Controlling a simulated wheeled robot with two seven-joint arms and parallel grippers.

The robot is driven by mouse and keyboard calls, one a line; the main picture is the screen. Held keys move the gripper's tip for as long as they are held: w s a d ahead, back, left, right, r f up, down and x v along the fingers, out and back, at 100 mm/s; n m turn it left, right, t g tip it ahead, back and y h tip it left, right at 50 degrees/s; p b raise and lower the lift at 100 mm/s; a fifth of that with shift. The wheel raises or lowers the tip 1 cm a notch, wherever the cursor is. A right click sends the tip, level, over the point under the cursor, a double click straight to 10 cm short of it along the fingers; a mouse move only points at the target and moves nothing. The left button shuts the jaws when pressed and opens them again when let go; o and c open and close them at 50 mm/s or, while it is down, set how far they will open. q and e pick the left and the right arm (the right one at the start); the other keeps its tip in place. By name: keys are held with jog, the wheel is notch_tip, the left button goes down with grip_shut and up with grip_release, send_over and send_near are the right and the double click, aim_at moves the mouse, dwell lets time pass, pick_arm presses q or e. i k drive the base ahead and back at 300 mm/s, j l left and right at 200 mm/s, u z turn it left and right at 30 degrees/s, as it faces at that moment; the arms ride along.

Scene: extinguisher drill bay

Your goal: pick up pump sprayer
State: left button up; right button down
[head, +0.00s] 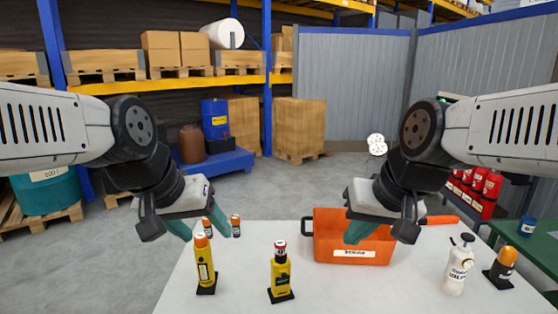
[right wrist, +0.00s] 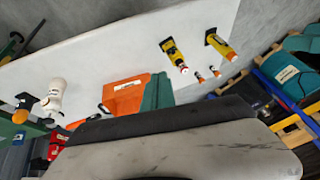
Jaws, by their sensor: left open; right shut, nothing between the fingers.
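The pump sprayer appears to be the white bottle (head: 456,268) with a dark pump top, standing upright at the right of the white table. It also shows at the left of the right wrist view (right wrist: 53,97). My right gripper (head: 356,234) is shut and empty, over the orange bin and well left of the bottle. Its teal fingers (right wrist: 157,92) show beside the bin in the right wrist view. My left gripper (head: 200,229) is open above the left part of the table, far from the bottle, with nothing between its fingers.
An orange bin (head: 350,257) stands mid-table. Two yellow devices (head: 205,264) (head: 281,278) and two small orange-capped cylinders (head: 236,226) (head: 207,228) stand left. A black device with an orange top (head: 502,268) stands close right of the bottle. Red extinguishers (head: 488,190) are behind.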

aim_at(451, 284)
jog(key=z, duration=1.5)
jog(key=i+l+u, duration=0.65)
jog(key=u, duration=0.2)
jog(key=l, duration=0.1)
